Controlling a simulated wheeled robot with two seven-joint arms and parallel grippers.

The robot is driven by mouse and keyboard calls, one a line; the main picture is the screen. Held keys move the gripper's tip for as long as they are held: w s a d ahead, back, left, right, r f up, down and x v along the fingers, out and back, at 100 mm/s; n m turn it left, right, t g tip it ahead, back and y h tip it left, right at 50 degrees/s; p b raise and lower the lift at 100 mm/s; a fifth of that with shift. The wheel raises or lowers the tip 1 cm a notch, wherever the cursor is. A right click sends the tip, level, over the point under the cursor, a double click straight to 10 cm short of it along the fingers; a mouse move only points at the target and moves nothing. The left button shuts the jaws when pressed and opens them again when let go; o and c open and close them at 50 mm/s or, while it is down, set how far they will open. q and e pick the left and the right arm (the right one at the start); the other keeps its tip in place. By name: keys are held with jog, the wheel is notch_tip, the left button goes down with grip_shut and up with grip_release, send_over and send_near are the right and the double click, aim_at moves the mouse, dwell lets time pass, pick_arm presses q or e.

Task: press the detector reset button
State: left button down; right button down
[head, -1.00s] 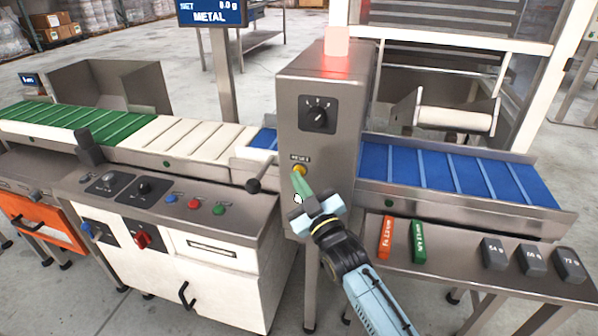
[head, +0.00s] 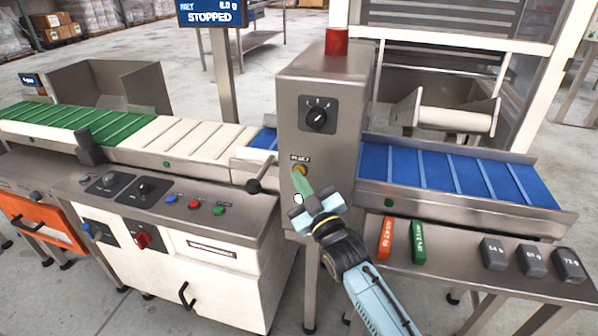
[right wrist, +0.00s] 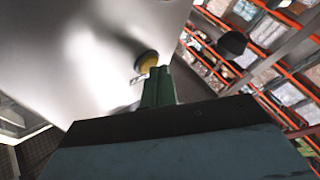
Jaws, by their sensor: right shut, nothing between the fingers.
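The detector reset button (head: 300,169) is a small yellow round button under a "RESET" label on the front of the grey metal detector cabinet (head: 290,130). The yellow button also shows in the right wrist view (right wrist: 147,62). My right gripper (head: 300,188) is shut and empty, its green fingertips just below and in front of the button. In the right wrist view the fingertips (right wrist: 158,82) overlap the button's lower edge; whether they touch it I cannot tell. The lamp (head: 336,42) on the cabinet is dark red. The display (head: 212,14) reads "STOPPED". My left gripper is not in view.
A black-knobbed lever (head: 254,186) sticks out left of the cabinet. The control console (head: 240,228) with coloured buttons stands at left. A side shelf (head: 460,262) at right holds a red bar (head: 386,238), a green bar (head: 418,242) and dark weights (head: 530,261). Blue belts (head: 450,172) run behind.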

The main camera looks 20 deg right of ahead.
jog(key=shift+s+a+p, duration=0.45)
jog(key=shift+s+p, duration=0.05)
jog(key=shift+s, duration=0.15)
jog(key=s+a, duration=0.1)
jog(key=s+a+p, duration=0.1)
jog(key=s+p, duration=0.1)
jog(key=s, duration=0.1)
jog(key=shift+s+a, duration=0.1)
jog(key=shift+a, duration=0.3)
dwell(0.5)
